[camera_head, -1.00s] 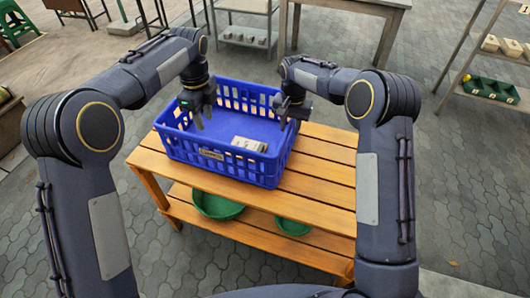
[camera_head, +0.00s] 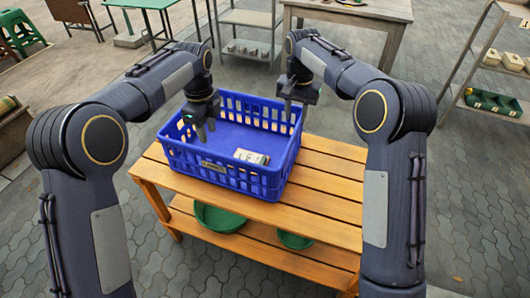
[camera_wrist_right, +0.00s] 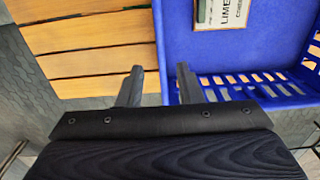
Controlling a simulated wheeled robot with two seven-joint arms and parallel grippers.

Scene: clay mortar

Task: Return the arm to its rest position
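My right gripper (camera_head: 295,108) hangs over the right rim of the blue crate (camera_head: 228,179). The right wrist view shows its two fingers (camera_wrist_right: 158,88) apart with nothing between them, so it is open. Below them are the crate's wall (camera_wrist_right: 174,60) and the table slats. My left gripper (camera_head: 206,130) points down above the crate's left part. Its fingers look apart and empty. A pale labelled packet (camera_head: 251,157) lies flat on the crate floor, apart from both grippers. It also shows at the top of the right wrist view (camera_wrist_right: 216,12), with printed lettering.
The crate stands on a slatted wooden table (camera_head: 322,185). Green bowls (camera_head: 219,217) sit on its lower shelf. A grey table (camera_head: 360,10) and a metal shelf (camera_head: 246,47) stand behind. Another shelf with boxes (camera_head: 493,102) is at the right. Paved floor around is open.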

